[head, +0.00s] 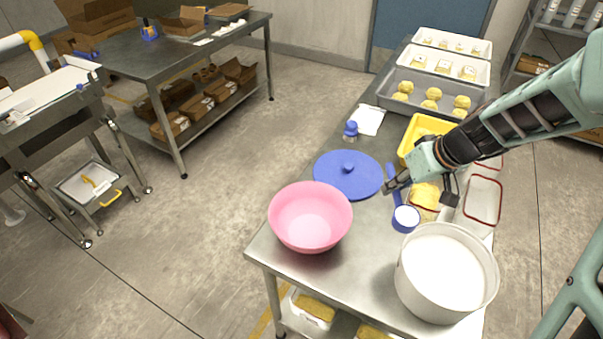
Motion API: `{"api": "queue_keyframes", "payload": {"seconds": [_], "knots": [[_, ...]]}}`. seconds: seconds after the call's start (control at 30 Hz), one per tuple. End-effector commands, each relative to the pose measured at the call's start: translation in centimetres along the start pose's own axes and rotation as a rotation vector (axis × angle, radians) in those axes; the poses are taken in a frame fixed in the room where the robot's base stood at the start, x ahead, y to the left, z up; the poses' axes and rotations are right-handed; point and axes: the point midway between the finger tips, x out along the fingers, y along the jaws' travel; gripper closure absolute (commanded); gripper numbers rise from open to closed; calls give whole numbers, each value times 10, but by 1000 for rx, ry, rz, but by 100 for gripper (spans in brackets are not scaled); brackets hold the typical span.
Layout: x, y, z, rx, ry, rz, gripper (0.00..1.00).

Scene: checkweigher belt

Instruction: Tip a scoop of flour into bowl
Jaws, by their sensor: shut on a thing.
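A pink bowl (311,203) stands upright at the near left of the steel table and looks empty. A large pale tub (420,291) of white flour (450,262) stands at the near right corner. My gripper (396,186) is shut on the handle of a blue scoop (393,172). The scoop's cup points toward the near side, between bowl and tub and beyond the tub's rim. White fill, which looks like flour, shows in the cup. Whether the scoop touches the table I cannot tell.
A blue lid (348,175) lies just behind the bowl. A yellow tray (412,142), red-rimmed containers (484,200) and a yellow item (425,196) crowd the right side near my arm. Dough trays (384,98) fill the far end. Bare steel lies between bowl and tub.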

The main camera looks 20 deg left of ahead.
Motion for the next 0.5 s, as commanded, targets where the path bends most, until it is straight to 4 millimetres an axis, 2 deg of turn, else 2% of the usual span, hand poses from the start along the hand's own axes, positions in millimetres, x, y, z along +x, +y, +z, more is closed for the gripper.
{"api": "queue_keyframes", "payload": {"seconds": [0.03,0.2,0.4,0.5], "knots": [[11,-20,-16,-102,-21,-51,100],[43,-88,-54,-461,-98,-222,100],[72,-167,-76,-856,-184,-408,100],[82,-196,-79,-1008,-219,-477,100]]}}
